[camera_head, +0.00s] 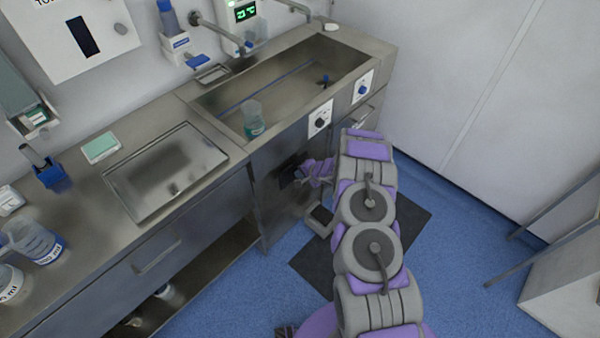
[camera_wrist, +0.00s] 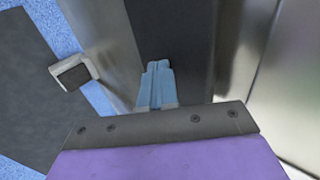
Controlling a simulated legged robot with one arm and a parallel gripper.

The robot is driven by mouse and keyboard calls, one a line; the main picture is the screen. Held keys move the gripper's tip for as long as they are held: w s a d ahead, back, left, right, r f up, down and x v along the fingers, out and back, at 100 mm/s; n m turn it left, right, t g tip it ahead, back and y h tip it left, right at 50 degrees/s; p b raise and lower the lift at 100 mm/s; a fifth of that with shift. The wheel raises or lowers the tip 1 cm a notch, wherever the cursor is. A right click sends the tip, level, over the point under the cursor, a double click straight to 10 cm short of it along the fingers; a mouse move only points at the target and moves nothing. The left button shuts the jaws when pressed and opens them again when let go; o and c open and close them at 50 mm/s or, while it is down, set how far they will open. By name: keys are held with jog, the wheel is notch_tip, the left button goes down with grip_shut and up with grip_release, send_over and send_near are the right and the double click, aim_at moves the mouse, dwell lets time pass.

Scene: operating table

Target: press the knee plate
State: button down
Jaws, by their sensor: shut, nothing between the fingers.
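The knee plate is a dark panel on the front of the steel sink cabinet; in the head view (camera_head: 285,171) it is partly hidden behind my gripper (camera_head: 300,172). In the wrist view the dark plate (camera_wrist: 170,28) fills the upper middle, with steel on both sides. My gripper's light blue fingers (camera_wrist: 158,68) are together, with nothing between them, and point at the plate. Their tips overlap its lower part in the picture. I cannot tell whether they touch it.
A small pedal with a dark pad (camera_head: 320,218) stands low beside the cabinet; it also shows in the wrist view (camera_wrist: 75,73). A dark mat (camera_head: 312,266) lies on the blue floor. Two knobs (camera_head: 320,121) (camera_head: 362,89) sit above the plate. A beaker (camera_head: 254,122) stands in the sink.

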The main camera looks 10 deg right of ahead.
jog(key=shift+w+a+r+p, duration=0.15)
jog(key=shift+w+a+p, duration=0.6)
jog(key=shift+p, duration=0.7)
jog(key=shift+a+r, duration=0.15)
jog(key=shift+a, duration=0.15)
jog(key=s+d+r+p, duration=0.3)
jog(key=s+d+r, duration=0.3)
jog(key=s+d, duration=0.2)
jog(key=shift+s, duration=0.65)
jog(key=shift+r, duration=0.1)
jog(key=shift+a, duration=0.3)
